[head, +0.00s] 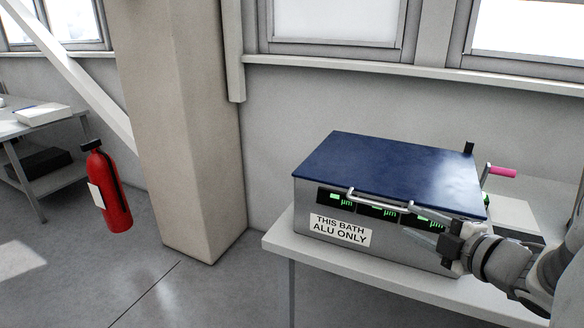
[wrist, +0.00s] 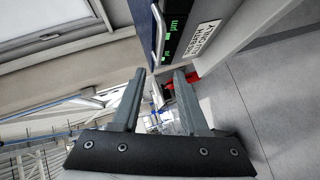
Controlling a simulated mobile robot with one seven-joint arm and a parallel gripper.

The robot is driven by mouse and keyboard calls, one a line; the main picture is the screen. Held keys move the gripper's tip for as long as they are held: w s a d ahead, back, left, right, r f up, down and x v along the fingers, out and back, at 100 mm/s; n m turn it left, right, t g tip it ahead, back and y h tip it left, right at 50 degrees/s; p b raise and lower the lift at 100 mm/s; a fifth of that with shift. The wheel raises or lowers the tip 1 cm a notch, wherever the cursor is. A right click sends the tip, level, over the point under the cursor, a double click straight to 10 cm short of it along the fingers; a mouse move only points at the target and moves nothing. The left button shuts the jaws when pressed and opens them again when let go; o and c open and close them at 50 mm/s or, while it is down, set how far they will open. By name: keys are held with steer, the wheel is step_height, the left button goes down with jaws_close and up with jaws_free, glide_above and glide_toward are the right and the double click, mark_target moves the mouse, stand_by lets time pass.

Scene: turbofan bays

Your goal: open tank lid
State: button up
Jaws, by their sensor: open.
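The tank (head: 412,248) is a grey metal box with a label reading "THIS BATH ALU ONLY" and green displays on its front. Its dark blue lid (head: 390,165) lies flat and shut on top. A silver bar handle (head: 378,199) runs along the lid's front edge; it also shows in the wrist view (wrist: 158,36). My gripper (head: 428,232) is at the tank's front right, just below the handle's right end. In the wrist view, its two fingers (wrist: 160,76) are spread with nothing between them, and the handle is ahead of the fingertips, apart from them.
The tank stands on a light table (head: 278,242) against the wall. A pink-handled crank (head: 501,171) sticks out at the tank's right. A beige pillar (head: 190,120) and a red fire extinguisher (head: 109,190) are to the left. The floor in front is clear.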

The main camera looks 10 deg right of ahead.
mark_target(379, 206)
steer(key=b+x, duration=0.1)
steer(key=x, duration=1.2)
steer(key=shift+b, duration=0.35)
jaws_close()
stand_by(0.6)
